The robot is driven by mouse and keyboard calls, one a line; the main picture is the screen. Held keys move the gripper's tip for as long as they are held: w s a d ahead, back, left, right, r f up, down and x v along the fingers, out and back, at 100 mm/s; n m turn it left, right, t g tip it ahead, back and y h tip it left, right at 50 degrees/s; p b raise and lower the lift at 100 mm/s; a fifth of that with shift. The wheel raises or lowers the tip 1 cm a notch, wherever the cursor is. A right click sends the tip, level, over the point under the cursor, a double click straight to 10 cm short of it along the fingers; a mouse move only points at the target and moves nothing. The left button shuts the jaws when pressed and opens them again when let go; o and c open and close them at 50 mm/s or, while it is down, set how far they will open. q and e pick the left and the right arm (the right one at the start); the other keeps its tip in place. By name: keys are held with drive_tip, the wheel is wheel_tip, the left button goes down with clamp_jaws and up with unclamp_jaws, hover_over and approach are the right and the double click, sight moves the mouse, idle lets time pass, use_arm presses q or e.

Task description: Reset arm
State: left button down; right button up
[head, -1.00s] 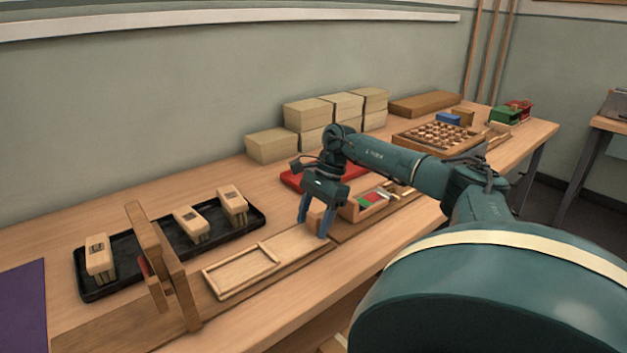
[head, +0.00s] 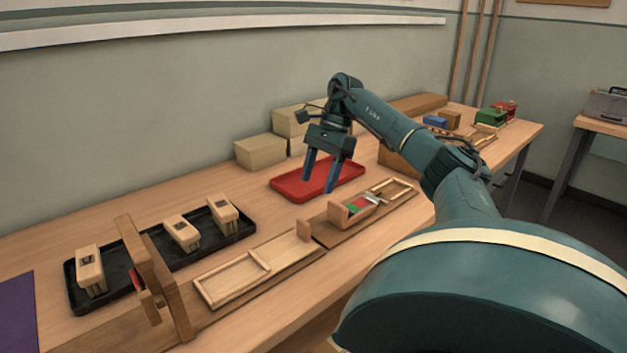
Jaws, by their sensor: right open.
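My right arm reaches in from the right in the head view. My right gripper (head: 321,184) is open and empty, its fingers pointing down. It hangs above the table, in front of the red tray (head: 289,188) in the picture. Below it are a wooden frame fixture (head: 232,279) and a small wooden holder with green and red pieces (head: 361,206). My left gripper is not in view.
A black tray (head: 242,230) holds wooden blocks (head: 181,233) at the left, behind an upright wooden stand (head: 150,265). Tan boxes (head: 260,151) stand near the wall, partly hidden by my arm. Bare table lies left of the red tray.

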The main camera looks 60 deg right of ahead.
drive_tip(key=shift+d+r, duration=0.1)
drive_tip(key=shift+r, duration=0.1)
idle(0.5)
